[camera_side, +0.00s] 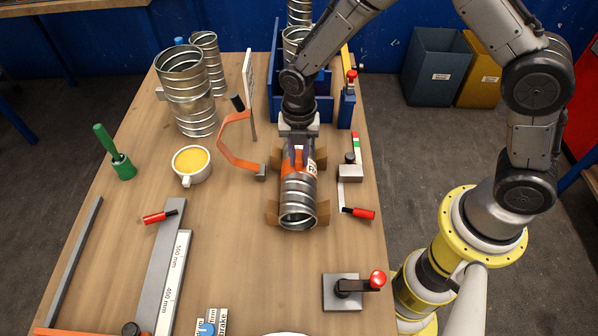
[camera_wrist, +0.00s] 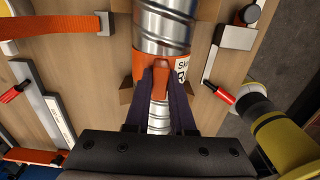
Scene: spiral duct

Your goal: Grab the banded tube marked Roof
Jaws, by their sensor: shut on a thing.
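The banded tube (camera_side: 298,190) is a silver spiral duct with an orange band and a white label. It lies on wooden cradle blocks on the bench, one open end facing the front. In the side view a letter like R shows on the label; the rest is hidden. My gripper (camera_side: 299,155) points down at the tube's rear part, its dark fingers on either side near the band. In the wrist view the ribbed tube (camera_wrist: 162,28) runs away past the gripper (camera_wrist: 172,90), with orange and silver visible between the fingers. The gripper is shut on the tube.
Upright ducts (camera_side: 187,92), a yellow-filled cup (camera_side: 191,165) and a blue rack (camera_side: 275,85) stand farther off.

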